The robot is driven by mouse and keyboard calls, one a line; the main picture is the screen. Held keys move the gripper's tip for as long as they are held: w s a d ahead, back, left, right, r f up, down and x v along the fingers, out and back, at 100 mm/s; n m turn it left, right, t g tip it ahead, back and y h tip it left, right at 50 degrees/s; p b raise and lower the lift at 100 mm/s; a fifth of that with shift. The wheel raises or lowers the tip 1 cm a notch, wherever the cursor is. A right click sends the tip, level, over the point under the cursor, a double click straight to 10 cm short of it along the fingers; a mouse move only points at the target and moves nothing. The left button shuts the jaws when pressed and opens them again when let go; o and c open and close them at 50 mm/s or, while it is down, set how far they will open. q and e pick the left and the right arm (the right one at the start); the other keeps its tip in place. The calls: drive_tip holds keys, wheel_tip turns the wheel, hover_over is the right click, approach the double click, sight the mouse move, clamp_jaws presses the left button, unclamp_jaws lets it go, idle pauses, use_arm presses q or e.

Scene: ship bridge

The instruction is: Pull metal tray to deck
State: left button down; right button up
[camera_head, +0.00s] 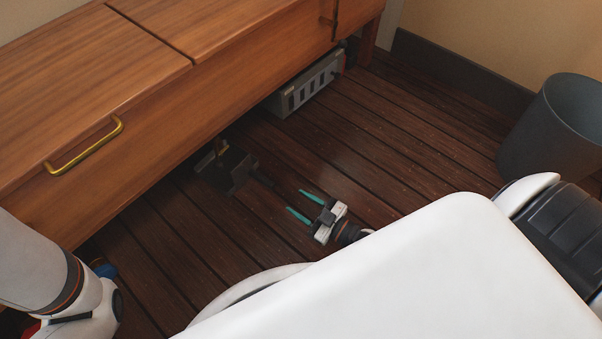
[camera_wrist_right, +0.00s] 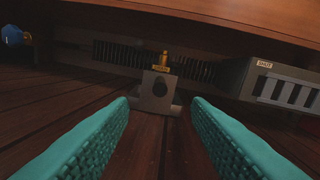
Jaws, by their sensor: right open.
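A small dark grey metal piece (camera_head: 228,170), which looks like the metal tray, rests on the deck at the front edge of the wooden bench. A brass fitting (camera_head: 220,147) stands at its back, and a thin dark bar points from it toward my right gripper. In the right wrist view the grey piece (camera_wrist_right: 148,98) shows an upright plate with a dark round hole, with the brass fitting (camera_wrist_right: 164,62) above. My right gripper (camera_head: 295,200) is low over the deck, open and empty, its teal fingers pointing at the piece but apart from it. My left gripper is out of view.
A grey slotted box (camera_head: 305,84) sits under the bench (camera_head: 230,75), right of the piece. A dark bin (camera_head: 553,130) stands at the right. A blue object (camera_head: 104,269) lies near my left arm. The deck (camera_head: 400,150) between bench and bin is clear.

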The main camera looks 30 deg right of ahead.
sight(269, 184)
drive_tip(key=b+x, duration=0.5)
drive_tip(key=x, duration=0.6)
drive_tip(key=shift+f+b, duration=0.2)
drive_tip(key=shift+b, duration=0.2)
drive_tip(key=shift+w+a+r, duration=0.1)
drive_tip(key=shift+w+a, duration=0.2)
drive_tip(key=shift+w, duration=0.15)
drive_tip(key=shift+c, duration=0.5)
clamp_jaws()
